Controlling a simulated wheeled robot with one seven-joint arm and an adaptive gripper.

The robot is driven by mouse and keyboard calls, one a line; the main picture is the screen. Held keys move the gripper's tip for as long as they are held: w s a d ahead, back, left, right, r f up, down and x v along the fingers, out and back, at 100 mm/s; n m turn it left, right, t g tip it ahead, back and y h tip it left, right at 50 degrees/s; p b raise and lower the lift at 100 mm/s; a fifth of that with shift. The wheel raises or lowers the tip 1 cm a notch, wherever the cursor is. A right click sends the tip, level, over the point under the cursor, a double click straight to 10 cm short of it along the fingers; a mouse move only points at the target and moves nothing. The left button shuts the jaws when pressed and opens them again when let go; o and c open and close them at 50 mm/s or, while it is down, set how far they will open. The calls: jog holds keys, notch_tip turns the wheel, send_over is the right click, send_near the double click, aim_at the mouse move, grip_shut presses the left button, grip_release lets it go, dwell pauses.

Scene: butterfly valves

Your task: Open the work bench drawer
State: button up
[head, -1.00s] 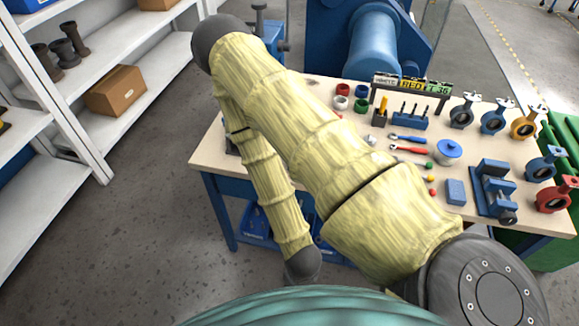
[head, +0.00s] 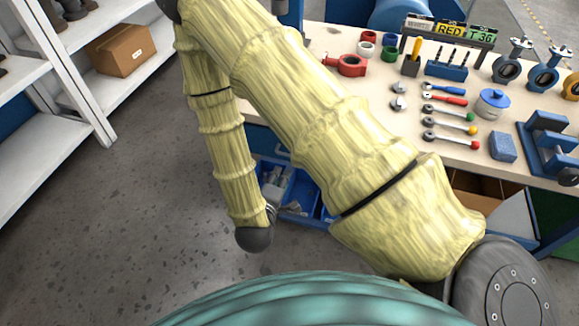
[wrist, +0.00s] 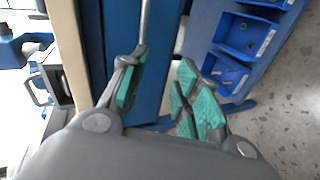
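The work bench (head: 340,102) has a light wooden top and a blue frame; it stands ahead and to the right in the head view. In the wrist view its edge (wrist: 66,50) runs upright at the left, beside a blue front panel that looks like the drawer (wrist: 122,30). A thin grey bar, seemingly the drawer handle (wrist: 146,25), runs along the panel down to the left finger. My gripper (wrist: 160,98) is open, with teal pads apart. The bar passes close to the left finger; I cannot tell whether they touch. My arm hides the gripper in the head view.
Blue bins (head: 297,207) sit low under the bench and also show in the wrist view (wrist: 240,37). Tools, valves and a blue vise (head: 548,145) stand on top. A white shelf (head: 125,68) with a cardboard box (head: 121,50) is at left. Floor between is clear.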

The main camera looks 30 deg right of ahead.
jog(key=shift+n+t+h, duration=0.3)
jog(key=shift+n+h, duration=0.3)
jog(key=shift+h, duration=0.3)
jog(key=x, duration=0.3)
jog(key=r+b+x, duration=0.1)
jog(key=x, duration=0.7)
jog(key=shift+w+r+b, duration=0.2)
jog(key=shift+w+b, duration=0.05)
jog(key=shift+b, duration=0.15)
grip_shut()
